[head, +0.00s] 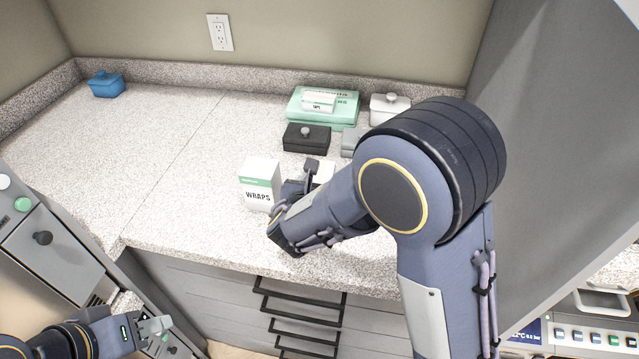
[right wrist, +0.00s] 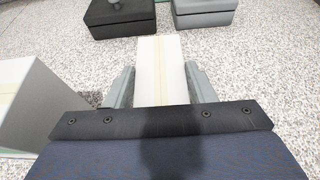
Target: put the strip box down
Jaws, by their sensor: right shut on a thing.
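The strip box (right wrist: 151,72) is white with a cream stripe and lies between the two fingers of my right gripper (right wrist: 160,88) in the right wrist view. The gripper is shut on it. In the head view a white part of the strip box (head: 325,172) shows beside my right gripper (head: 309,180), low over the counter (head: 180,180); my arm hides the rest. I cannot tell whether the box touches the counter. My left gripper (head: 155,326) is at the lower left, away from the counter top; its jaw gap is unclear.
A white WRAPS box (head: 260,196) stands just left of my right gripper. Behind are a black lidded box (head: 306,142), a grey box (head: 350,145), a green case (head: 338,118) and a light lidded box (head: 389,110). A blue box (head: 106,86) sits far left.

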